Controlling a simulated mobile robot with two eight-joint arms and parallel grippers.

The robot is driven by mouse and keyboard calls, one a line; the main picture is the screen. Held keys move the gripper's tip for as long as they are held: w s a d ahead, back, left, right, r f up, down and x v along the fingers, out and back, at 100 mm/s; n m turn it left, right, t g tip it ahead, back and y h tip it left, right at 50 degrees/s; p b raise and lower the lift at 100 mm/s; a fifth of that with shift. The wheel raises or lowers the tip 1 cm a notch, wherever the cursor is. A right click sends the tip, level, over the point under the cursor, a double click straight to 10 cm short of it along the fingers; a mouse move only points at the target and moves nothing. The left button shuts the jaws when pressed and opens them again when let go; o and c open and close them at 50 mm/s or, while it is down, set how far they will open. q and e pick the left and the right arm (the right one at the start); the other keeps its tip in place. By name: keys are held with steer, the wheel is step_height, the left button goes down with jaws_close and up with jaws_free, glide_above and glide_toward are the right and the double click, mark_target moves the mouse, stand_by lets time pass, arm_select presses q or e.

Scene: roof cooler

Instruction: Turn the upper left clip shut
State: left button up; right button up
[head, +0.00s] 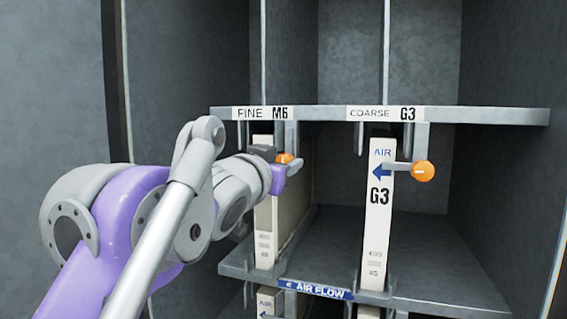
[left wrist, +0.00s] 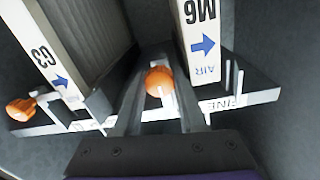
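The upper left clip shows as an orange knob (head: 285,158) below the FINE M6 label in the head view, partly covered by my left gripper. In the left wrist view the orange knob (left wrist: 158,80) sits between my gripper's two fingers. My left gripper (head: 278,172) is at the clip, in front of the M6 filter (head: 265,225). In the left wrist view my left gripper (left wrist: 157,95) has its fingers apart on either side of the knob; contact is not clear. The clip's bar is mostly hidden. My right gripper is not in view.
The upper right clip (head: 423,171) has its grey bar across the G3 filter (head: 378,220). A metal rail (head: 330,113) runs above both filters. The lower shelf (head: 430,260) carries an AIR FLOW label. The space between the filters is open.

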arm_select(q)
jaws_close()
